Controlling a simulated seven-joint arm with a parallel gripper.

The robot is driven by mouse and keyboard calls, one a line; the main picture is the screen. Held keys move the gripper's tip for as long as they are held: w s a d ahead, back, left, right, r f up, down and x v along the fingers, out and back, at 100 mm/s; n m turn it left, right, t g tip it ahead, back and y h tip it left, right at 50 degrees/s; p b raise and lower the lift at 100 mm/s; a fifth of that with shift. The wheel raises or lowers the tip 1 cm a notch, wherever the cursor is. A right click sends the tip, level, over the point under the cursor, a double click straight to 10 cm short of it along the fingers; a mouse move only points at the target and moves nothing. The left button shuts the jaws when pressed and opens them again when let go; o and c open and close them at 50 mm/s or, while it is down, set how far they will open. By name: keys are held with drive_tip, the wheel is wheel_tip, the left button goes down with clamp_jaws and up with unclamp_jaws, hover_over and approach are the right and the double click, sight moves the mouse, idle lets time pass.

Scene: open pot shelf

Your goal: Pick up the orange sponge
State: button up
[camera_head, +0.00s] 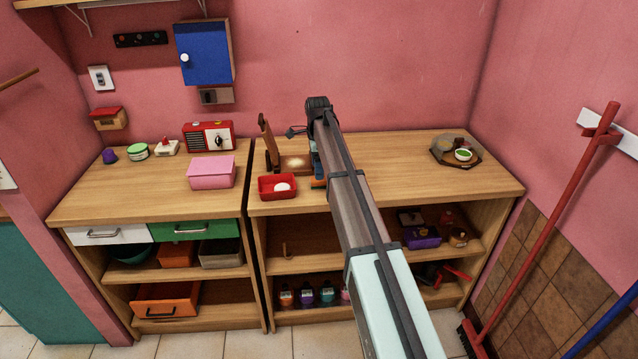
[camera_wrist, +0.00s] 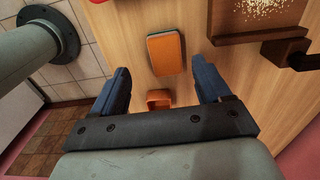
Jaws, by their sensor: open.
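An orange rectangular block with a dark edge (camera_wrist: 166,55), which looks like the sponge, lies on the wooden top in the wrist view, ahead of my fingertips. A smaller orange piece (camera_wrist: 159,98) shows between my fingers, close to the gripper's dark crossbar; I cannot tell what it is. My gripper (camera_wrist: 161,78) is open, with one blue finger on each side and nothing held. In the head view my arm covers most of this spot; a bit of orange (camera_head: 319,183) shows beside it, near the blue finger.
A brown wooden piece (camera_wrist: 255,38) with a pale speckled patch lies right of the block in the wrist view. In the head view a red tray (camera_head: 277,194) with a white item is left of my gripper. A dark tray (camera_head: 440,153) stands right; wood between is clear.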

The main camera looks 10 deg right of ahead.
drive_tip(key=shift+w+d+f, duration=0.1)
drive_tip(key=shift+w+f, duration=0.05)
drive_tip(key=shift+f, duration=0.8)
drive_tip(key=shift+w+d+f, duration=0.1)
drive_tip(key=shift+f, duration=0.9)
drive_tip(key=shift+w+d+f, duration=0.1)
drive_tip(key=shift+w+f, duration=0.05)
drive_tip(key=shift+f, duration=0.8)
drive_tip(key=c, duration=1.1)
drive_tip(key=shift+r, duration=5.05)
drive_tip(key=o, duration=0.5)
drive_tip(key=shift+c, duration=0.2)
drive_tip(key=shift+a, duration=0.15)
drive_tip(key=c, duration=0.4)
